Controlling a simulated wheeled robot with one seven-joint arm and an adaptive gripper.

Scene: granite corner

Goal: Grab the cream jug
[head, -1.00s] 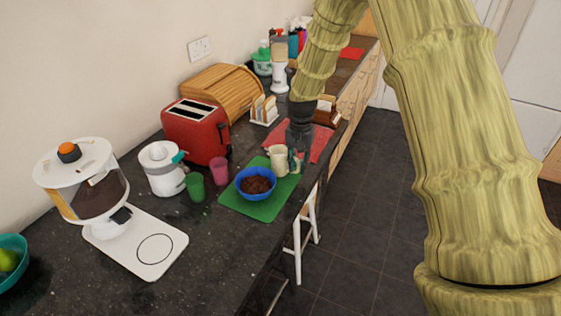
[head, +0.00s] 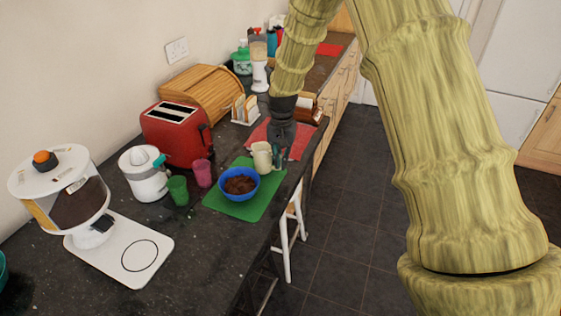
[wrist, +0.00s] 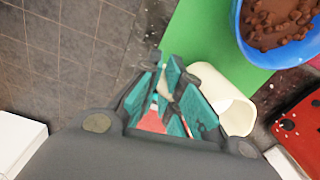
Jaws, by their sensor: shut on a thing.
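The cream jug (head: 261,157) is at the back edge of the green mat (head: 232,208), behind the blue bowl of brown chunks (head: 239,184). My gripper (head: 278,157) reaches down from above at the jug's right side. In the wrist view, the teal fingers of my gripper (wrist: 170,88) are closed at the handle side of the cream jug (wrist: 224,96), whose open rim faces lower right. The fingers hide most of the handle. I cannot tell whether the jug's base touches the mat.
Pink (head: 202,173) and green (head: 178,190) cups stand left of the bowl. A red toaster (head: 176,134), white juicer (head: 144,174) and coffee machine (head: 75,195) stand further left. A red mat (head: 300,140) lies behind my gripper. The counter's right edge is close, with a white stool (head: 288,240) beyond.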

